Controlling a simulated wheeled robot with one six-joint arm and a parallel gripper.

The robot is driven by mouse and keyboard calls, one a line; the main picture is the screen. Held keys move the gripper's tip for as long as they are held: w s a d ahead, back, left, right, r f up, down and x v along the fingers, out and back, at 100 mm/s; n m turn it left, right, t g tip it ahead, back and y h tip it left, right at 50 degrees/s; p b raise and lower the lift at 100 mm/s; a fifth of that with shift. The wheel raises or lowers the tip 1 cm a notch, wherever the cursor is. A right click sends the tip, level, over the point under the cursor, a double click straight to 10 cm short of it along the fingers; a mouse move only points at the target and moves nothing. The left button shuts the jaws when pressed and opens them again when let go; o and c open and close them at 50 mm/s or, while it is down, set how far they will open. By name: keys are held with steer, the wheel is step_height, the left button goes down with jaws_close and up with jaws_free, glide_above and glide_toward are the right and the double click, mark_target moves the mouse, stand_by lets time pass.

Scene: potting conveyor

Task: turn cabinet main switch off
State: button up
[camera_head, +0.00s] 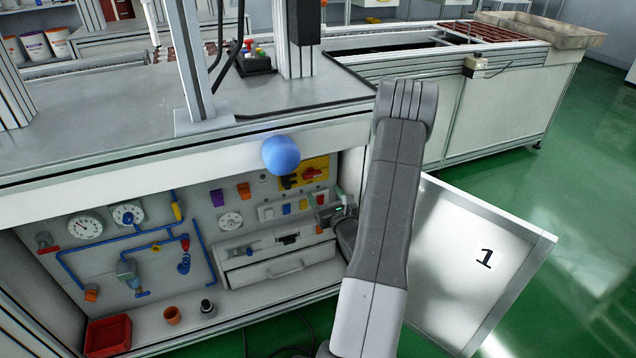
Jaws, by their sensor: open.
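The main switch (313,173) is a red rotary knob on a yellow plate (319,163) on the cabinet's back panel, at the upper right of the opening. I cannot make out its exact setting. My gripper (322,207) reaches into the cabinet (217,275) from the right, just below the switch and apart from it in the picture. It is small here and partly hidden by my arm's wrist; nothing shows between its fingers.
A blue ball (281,153) shows before the bench edge, left of the switch. The panel also holds gauges (84,226), blue pipes (199,250) and a drawer (280,272). A red bin (108,336) and orange cup (172,315) stand on the cabinet floor.

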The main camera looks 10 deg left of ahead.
mark_target(313, 177)
steer(key=v, duration=0.4)
steer(key=shift+s+d, duration=0.25)
steer(key=shift+s, duration=0.1)
steer(key=shift+w, duration=0.1)
steer(key=b+x, duration=0.1)
steer(key=x, duration=1.3)
steer(key=shift+a, duration=0.1)
